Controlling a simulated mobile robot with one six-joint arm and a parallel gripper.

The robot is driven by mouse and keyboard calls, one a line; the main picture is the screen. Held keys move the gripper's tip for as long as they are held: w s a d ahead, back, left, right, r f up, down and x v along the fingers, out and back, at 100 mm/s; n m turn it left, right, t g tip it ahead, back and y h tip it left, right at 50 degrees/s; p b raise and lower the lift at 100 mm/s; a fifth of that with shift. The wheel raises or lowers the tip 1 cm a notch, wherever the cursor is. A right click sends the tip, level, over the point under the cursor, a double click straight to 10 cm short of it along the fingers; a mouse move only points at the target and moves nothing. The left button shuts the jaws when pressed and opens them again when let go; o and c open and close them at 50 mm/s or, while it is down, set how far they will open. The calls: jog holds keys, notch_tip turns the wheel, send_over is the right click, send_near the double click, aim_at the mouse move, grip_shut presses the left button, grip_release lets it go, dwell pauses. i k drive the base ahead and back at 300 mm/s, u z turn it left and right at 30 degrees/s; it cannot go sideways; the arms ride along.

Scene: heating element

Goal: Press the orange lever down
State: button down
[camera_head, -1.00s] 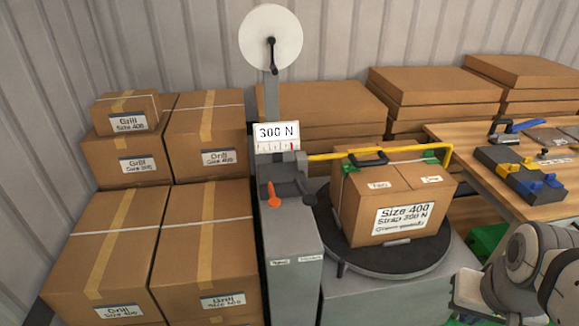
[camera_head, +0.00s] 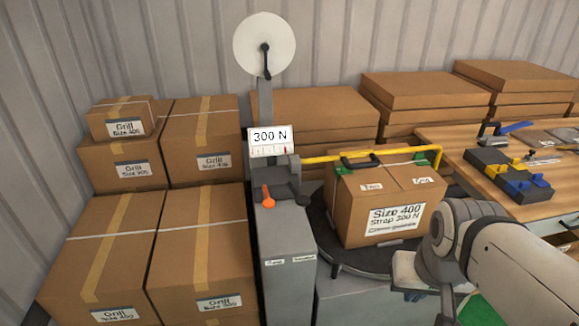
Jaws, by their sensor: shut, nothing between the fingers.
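The orange lever (camera_head: 268,203) is a short handle on the front of the strapping machine (camera_head: 284,240), just below the dark mechanism at its top. Its rounded orange end hangs low and faces me, and nothing touches it. My arm (camera_head: 480,240) comes in from the right edge, with its bent joint in front of the turntable. It is well to the right of the lever and nearer to me. My gripper's fingers cannot be made out in this view.
A "Size 400, Strap 300 N" box (camera_head: 385,205) stands on the dark turntable (camera_head: 335,250) under a yellow bar (camera_head: 370,154). A "300 N" gauge (camera_head: 269,141) sits above the lever. Stacked boxes (camera_head: 105,240) fill the left. A wooden workbench (camera_head: 455,135) holds tools at right.

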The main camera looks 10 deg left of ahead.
aim_at(269, 203)
jog(key=i, duration=0.95)
jog(key=u, duration=0.05)
